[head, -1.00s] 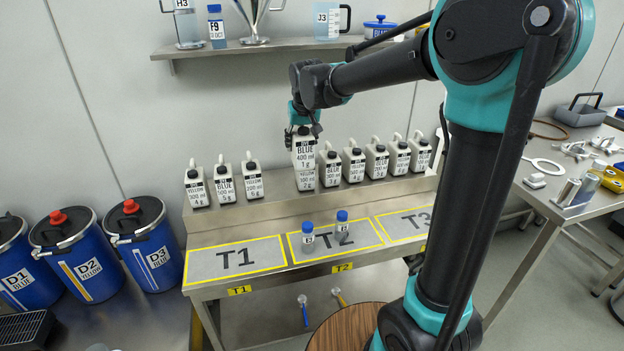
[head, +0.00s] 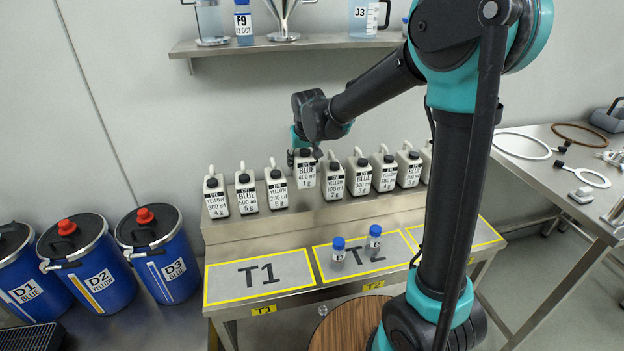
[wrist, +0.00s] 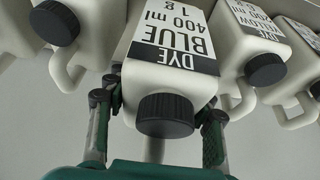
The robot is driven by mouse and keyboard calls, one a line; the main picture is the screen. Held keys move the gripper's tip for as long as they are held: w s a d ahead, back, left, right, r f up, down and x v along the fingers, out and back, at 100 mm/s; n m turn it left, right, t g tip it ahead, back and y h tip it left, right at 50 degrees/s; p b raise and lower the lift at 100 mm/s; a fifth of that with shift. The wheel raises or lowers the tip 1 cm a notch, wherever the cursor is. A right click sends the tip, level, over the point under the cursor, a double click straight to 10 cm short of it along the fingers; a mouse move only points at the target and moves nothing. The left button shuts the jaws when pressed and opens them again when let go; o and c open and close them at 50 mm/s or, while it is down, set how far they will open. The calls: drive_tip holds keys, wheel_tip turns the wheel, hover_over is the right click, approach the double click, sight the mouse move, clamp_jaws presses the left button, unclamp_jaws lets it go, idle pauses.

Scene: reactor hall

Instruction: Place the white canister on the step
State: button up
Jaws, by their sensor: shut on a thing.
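The white canister (head: 305,171) has a black cap and a label reading DYE BLUE 400 ml 1 g. My gripper (head: 303,154) is shut on it near the top, and it hangs upright at the row of canisters on the step (head: 240,226). In the wrist view the held canister (wrist: 175,45) fills the middle, with the fingers of my gripper (wrist: 158,130) on either side of its cap end. The head view does not clearly show whether its base touches the step.
Similar white canisters stand on the step to the left (head: 277,186) and right (head: 334,178), close to the held one. Two blue-capped bottles (head: 338,252) (head: 373,241) stand on the T2 area below. A wall shelf (head: 285,45) with glassware is above. Blue drums (head: 88,262) stand at left.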

sight(306, 152)
drive_tip(key=shift+f, duration=2.95)
drive_tip(key=o, duration=1.5)
drive_tip(key=shift+f, duration=0.1)
drive_tip(key=shift+o, duration=0.2)
drive_tip(key=v, duration=1.2)
drive_tip(key=shift+s, duration=0.1)
drive_tip(key=s+d+f+m, duration=0.1)
drive_tip(key=s+d+f, duration=0.3)
drive_tip(key=s+d, duration=0.3)
drive_tip(key=s+d+f+m, duration=0.1)
drive_tip(key=s+d+f, duration=0.4)
drive_tip(key=s+d, duration=0.2)
drive_tip(key=s+d+f+m+h, duration=0.1)
drive_tip(key=s+d+f, duration=0.3)
drive_tip(key=s+d, duration=0.3)
drive_tip(key=d, duration=0.3)
drive_tip(key=shift+s+d+f, duration=0.2)
drive_tip(key=shift+s+f, duration=0.05)
drive_tip(key=shift+f, duration=0.1)
